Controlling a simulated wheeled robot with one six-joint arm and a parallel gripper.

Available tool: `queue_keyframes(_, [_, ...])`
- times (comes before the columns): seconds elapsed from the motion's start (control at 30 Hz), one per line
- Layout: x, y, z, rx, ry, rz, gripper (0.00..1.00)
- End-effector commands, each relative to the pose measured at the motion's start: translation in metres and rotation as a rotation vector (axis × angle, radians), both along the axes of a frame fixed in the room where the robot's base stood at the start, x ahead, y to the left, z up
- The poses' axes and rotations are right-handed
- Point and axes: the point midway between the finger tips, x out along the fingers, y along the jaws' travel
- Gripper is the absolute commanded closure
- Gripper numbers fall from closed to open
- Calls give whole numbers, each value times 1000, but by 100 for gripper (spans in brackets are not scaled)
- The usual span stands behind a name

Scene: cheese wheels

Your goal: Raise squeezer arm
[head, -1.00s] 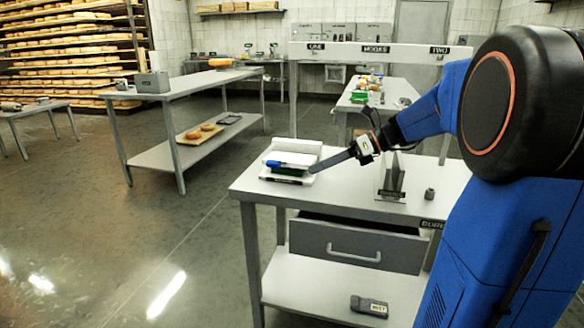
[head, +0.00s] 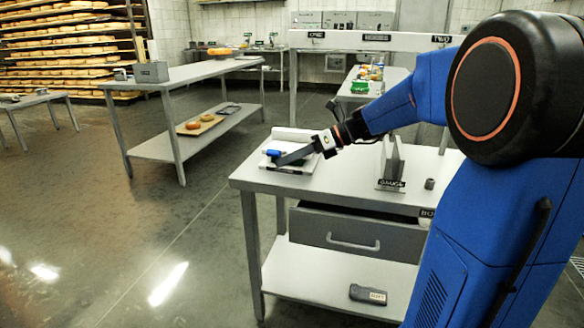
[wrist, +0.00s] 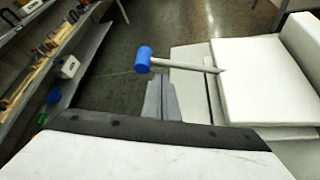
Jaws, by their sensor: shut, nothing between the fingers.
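The squeezer is a white block-like device (head: 297,133) at the left back corner of the near table; its white blocks (wrist: 262,78) fill the right of the wrist view. Its arm appears to be the thin pale rod (wrist: 185,65) with a blue knob (wrist: 143,60) at its left end. The rod lies low across the front of the blocks. The knob also shows in the head view (head: 272,153). My gripper (head: 279,162) is shut and empty, its long grey fingers close beside the knob. In the wrist view the fingertips (wrist: 161,82) are just below the rod; contact cannot be told.
A grey upright stand labelled gauge (head: 391,160) and a small dark cylinder (head: 429,184) stand right on the near table (head: 345,193). A drawer (head: 350,235) is below, with a grey device (head: 368,294) on the lower shelf. Open floor lies left.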

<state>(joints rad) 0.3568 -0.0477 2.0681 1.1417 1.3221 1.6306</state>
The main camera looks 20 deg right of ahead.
Motion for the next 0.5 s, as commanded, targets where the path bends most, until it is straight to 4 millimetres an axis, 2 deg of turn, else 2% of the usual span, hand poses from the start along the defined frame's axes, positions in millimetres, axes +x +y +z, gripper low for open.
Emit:
queue_keyframes(0.2, [4,-1,9,0,1,1,100])
queue_keyframes(0.5, [4,-1,9,0,2,1,100])
